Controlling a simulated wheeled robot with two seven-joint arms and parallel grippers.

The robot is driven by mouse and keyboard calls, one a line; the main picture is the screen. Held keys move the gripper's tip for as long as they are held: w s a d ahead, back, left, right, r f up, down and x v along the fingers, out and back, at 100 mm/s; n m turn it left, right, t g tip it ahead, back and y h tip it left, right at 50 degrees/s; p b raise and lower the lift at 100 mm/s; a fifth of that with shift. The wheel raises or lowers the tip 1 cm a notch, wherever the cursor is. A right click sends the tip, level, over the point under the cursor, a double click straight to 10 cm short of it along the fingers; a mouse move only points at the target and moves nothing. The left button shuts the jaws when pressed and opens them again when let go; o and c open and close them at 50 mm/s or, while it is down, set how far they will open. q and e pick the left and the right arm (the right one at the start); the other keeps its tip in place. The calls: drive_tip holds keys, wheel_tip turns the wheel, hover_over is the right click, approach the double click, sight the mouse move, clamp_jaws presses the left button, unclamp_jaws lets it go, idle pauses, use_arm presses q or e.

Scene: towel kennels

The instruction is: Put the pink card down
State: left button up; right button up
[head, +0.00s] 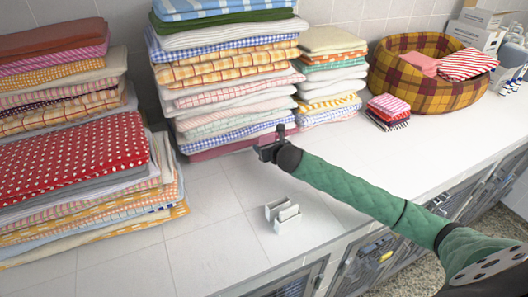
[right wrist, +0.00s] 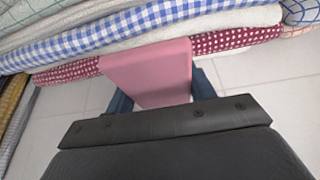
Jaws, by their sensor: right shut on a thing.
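The pink card (right wrist: 148,72) shows in the right wrist view, between the two dark blue fingers of my right gripper (right wrist: 162,92). The gripper is shut on it. The card's far end is at the bottom edge of a towel stack, in front of a dark red dotted towel (right wrist: 232,40); I cannot tell whether they touch. In the head view my right gripper (head: 272,147) is low over the counter, at the front right of the tall middle stack (head: 225,85). The card cannot be made out there. My left gripper is not in view.
A small white slotted holder (head: 286,217) stands on the tiled counter nearer the front edge. A towel stack (head: 80,150) fills the left, a shorter stack (head: 330,70) stands behind, and a plaid basket (head: 420,90) stands at the back right. The front middle counter is mostly bare.

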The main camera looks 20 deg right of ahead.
drive_tip(key=shift+w+a+f, duration=0.2)
wheel_tip(320, 180, down, 3)
drive_tip(key=shift+r+p, duration=0.15)
drive_tip(key=shift+p, duration=1.05)
drive_tip(key=shift+f, duration=0.65)
drive_tip(key=o, duration=0.5)
drive_tip(key=shift+f, duration=0.15)
drive_tip(key=o, duration=0.5)
